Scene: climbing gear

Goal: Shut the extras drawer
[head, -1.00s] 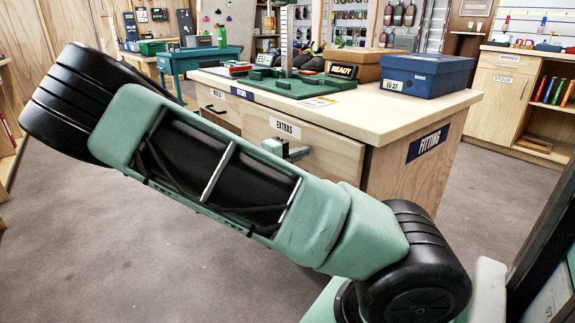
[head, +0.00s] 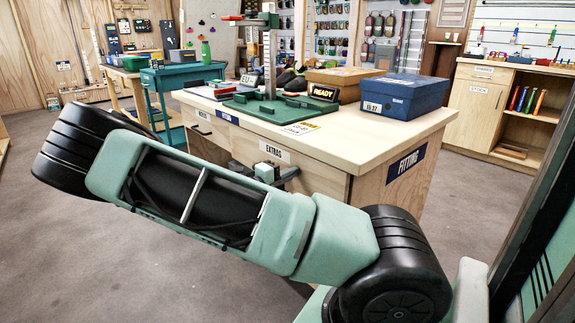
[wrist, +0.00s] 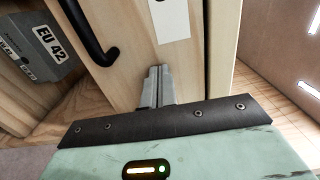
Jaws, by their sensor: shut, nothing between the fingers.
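The extras drawer (head: 326,184) is in the fitting counter in the head view, with a white EXTRAS label (head: 275,152) under the counter top. My gripper (head: 270,174) is shut at the drawer front just below the label, partly hidden by my arm. In the wrist view my shut, empty fingers (wrist: 156,84) point at a pale wooden drawer front (wrist: 130,65), touching it or very near. A black bar handle (wrist: 96,45) lies left of the fingers, and part of a white label (wrist: 170,18) beyond them. How far the drawer stands out is unclear.
The counter (head: 375,137) carries a blue box (head: 400,97), a brown box (head: 340,82) and a green measuring board (head: 270,110). In the wrist view a grey EU 42 box (wrist: 38,50) sits at the left. Open floor lies left of the counter.

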